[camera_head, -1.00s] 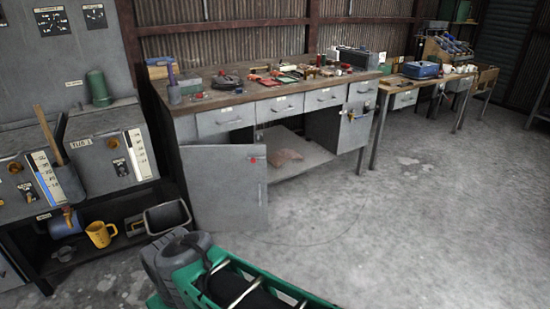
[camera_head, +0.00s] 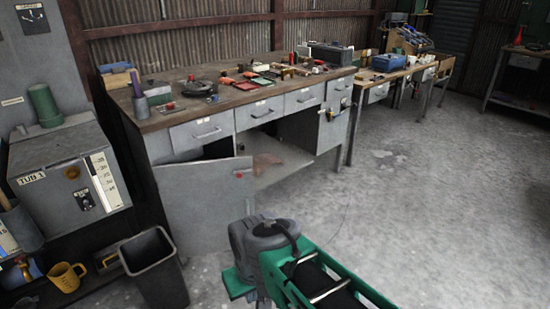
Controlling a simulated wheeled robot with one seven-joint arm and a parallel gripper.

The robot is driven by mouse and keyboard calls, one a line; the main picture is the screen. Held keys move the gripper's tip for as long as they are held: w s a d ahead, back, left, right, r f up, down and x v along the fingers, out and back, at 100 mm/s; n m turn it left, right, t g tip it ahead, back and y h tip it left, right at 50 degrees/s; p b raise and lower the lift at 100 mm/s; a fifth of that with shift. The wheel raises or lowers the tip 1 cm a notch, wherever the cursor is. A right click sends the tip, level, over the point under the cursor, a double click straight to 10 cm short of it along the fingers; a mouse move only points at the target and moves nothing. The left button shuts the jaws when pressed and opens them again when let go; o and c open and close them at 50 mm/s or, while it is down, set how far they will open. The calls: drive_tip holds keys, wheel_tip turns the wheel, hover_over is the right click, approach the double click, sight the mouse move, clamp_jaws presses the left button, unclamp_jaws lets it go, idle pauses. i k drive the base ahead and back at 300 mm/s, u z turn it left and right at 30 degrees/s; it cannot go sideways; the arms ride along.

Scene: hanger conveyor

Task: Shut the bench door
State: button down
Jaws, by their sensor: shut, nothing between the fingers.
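The bench door (camera_head: 203,205) is a plain grey metal panel at the lower left of the workbench (camera_head: 150,122). The inside of the compartment behind the door is mostly hidden. My grey and green arm parts show at the bottom centre, covering the floor near the door's lower right. My gripper is not in view.
A black bin (camera_head: 155,270) stands just left of the door, beside a grey machine (camera_head: 65,175). A yellow mug (camera_head: 66,277) sits on the machine's low shelf. Tools cover the bench top. The concrete floor (camera_head: 420,200) to the right is clear.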

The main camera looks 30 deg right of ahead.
sight(201, 201)
drive_tip(key=u, duration=0.1)
drive_tip(key=i, duration=0.85)
drive_tip(key=u, duration=0.75)
